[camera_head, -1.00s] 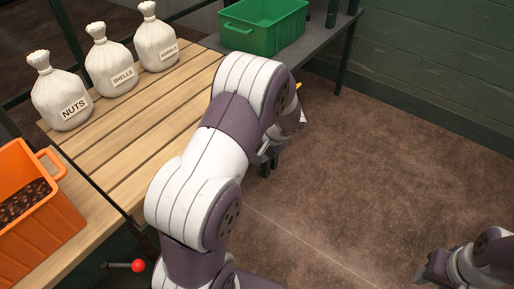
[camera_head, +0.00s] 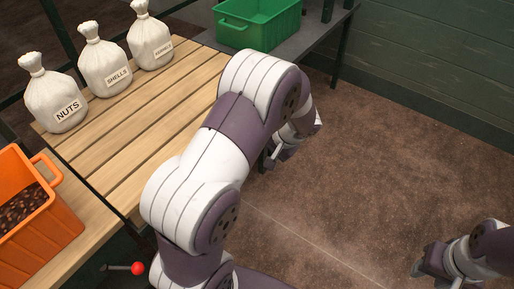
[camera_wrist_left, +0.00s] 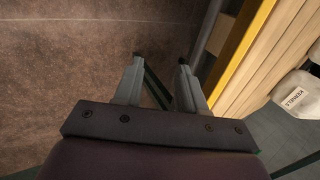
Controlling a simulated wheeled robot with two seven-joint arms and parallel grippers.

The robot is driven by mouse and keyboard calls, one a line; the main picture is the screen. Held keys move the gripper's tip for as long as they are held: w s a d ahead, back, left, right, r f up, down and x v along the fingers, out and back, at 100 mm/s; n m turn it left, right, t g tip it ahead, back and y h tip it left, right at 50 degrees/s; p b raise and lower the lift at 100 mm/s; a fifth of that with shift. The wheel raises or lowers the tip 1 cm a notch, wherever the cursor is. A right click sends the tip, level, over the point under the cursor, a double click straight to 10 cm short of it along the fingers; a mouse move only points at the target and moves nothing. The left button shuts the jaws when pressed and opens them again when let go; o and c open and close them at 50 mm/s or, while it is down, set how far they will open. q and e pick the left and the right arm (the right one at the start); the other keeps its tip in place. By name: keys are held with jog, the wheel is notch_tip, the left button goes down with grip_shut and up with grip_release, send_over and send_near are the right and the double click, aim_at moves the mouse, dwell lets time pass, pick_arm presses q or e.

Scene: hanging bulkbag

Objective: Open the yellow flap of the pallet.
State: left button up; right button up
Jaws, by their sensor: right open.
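The yellow flap shows in the left wrist view as a long yellow strip (camera_wrist_left: 243,42) along the edge of the wooden slats. In the head view my left arm hides it. The wooden slatted top (camera_head: 140,125) fills the left of the head view. My left gripper (camera_wrist_left: 160,58) has its two fingers apart with nothing between them, over the floor beside the strip and apart from it. In the head view this gripper (camera_head: 272,160) shows partly below the forearm. My right gripper (camera_head: 432,272) is open at the lower right, over bare floor.
White sacks labelled NUTS (camera_head: 56,100), SHELLS (camera_head: 105,65) and KERNELS (camera_head: 150,42) stand on the slats. An orange crate (camera_head: 60,230) holds brown pieces. A green crate (camera_head: 258,25) stands on a grey shelf. A red-knobbed lever (camera_head: 138,268) is at the bottom. Floor at right is clear.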

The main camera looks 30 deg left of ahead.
pick_arm(q)
jog(key=d+r+p, duration=0.3)
jog(key=d+r, duration=0.2)
jog(key=d, duration=0.2)
jog(key=shift+s+d, duration=0.2)
jog(key=shift+s, duration=0.1)
dwell(0.4)
jog(key=p+v, duration=0.8)
jog(key=v, duration=0.4)
jog(key=shift+d+r, duration=0.2)
